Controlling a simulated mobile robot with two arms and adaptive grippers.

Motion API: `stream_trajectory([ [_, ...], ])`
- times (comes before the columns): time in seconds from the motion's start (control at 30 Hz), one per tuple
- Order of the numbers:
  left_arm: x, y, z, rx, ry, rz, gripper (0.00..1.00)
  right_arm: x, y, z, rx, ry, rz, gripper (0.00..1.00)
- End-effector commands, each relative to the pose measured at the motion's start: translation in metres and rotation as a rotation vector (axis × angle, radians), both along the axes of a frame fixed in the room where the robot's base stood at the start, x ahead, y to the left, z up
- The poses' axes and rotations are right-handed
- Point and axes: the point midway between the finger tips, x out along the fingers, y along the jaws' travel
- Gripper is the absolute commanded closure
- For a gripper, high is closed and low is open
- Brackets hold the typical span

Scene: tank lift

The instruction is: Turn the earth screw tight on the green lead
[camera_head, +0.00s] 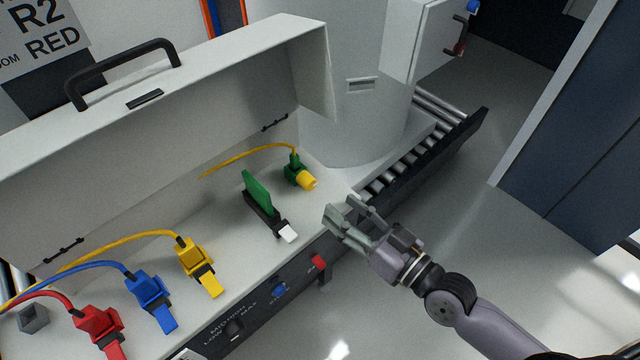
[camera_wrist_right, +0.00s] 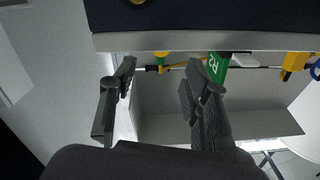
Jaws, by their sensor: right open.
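The green lead's plug (camera_head: 294,165) stands at the far right end of the panel, with a yellow-green cable curving into it from the left. The yellow earth screw knob (camera_head: 308,183) sticks out from its front right. My right gripper (camera_head: 345,215) is open and empty, to the right of and nearer than the knob, apart from it. In the right wrist view, the open fingers (camera_wrist_right: 158,85) frame the panel's edge; a small yellow and green part (camera_wrist_right: 162,67) shows beyond them, partly hidden by the edge. My left gripper is not in view.
A green tag (camera_head: 257,193) stands in a black holder with a white tip, left of the knob. Yellow (camera_head: 194,259), blue (camera_head: 150,292) and red (camera_head: 100,325) plugs sit farther left. A raised lid (camera_head: 230,90) stands behind; a grey tank (camera_head: 365,110) stands beyond the knob.

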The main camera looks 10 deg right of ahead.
Motion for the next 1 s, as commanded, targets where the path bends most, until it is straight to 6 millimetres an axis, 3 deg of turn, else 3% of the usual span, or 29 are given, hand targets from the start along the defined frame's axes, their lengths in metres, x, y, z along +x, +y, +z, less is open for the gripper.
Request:
stream_trajectory([
  [0.2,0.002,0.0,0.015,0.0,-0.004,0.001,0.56,0.035,0.028,0.004,0.004,-0.001,0.0,0.57],
  [0.4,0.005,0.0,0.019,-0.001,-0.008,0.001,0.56,0.052,0.041,0.002,0.001,0.0,0.001,0.57],
  [0.77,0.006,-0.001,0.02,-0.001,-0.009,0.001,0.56,0.056,0.044,0.0,0.0,0.001,0.001,0.57],
  [1.0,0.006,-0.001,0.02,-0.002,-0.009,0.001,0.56,0.056,0.044,0.0,0.0,0.001,0.001,0.72],
])
